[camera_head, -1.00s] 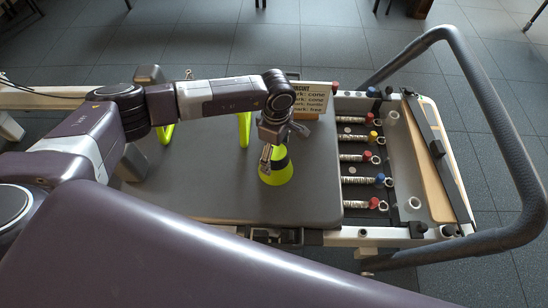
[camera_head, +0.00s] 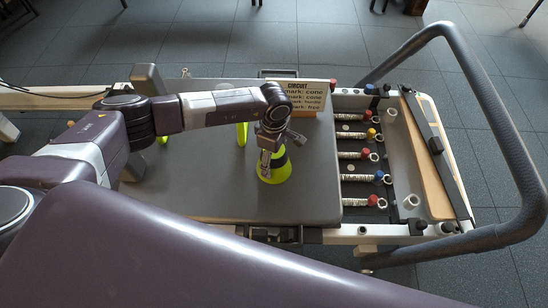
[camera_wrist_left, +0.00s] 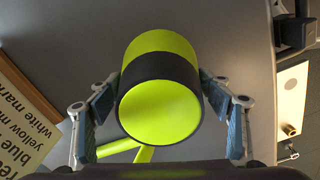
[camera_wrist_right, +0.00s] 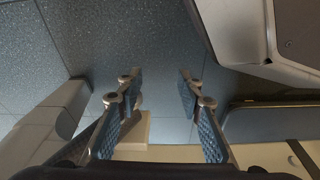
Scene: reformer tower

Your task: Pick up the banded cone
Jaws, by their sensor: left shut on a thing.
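The banded cone (camera_head: 277,170) is lime green with a dark band and stands on the grey padded carriage (camera_head: 220,205) in the head view. My left gripper (camera_head: 271,158) reaches down over its upper part. In the left wrist view the cone (camera_wrist_left: 160,105) fills the middle, its green top facing the camera. The left gripper's fingers (camera_wrist_left: 160,95) press on it from both sides at the dark band. My right gripper (camera_wrist_right: 160,90) is open and empty in the right wrist view, above the floor. It is not visible in the head view.
A sign headed CIRCUIT (camera_head: 305,95) stands behind the cone. Other green pieces (camera_head: 242,133) lie left of it, partly hidden by my arm. Springs with coloured ends (camera_head: 357,155) and a grey curved bar (camera_head: 515,160) are to the right.

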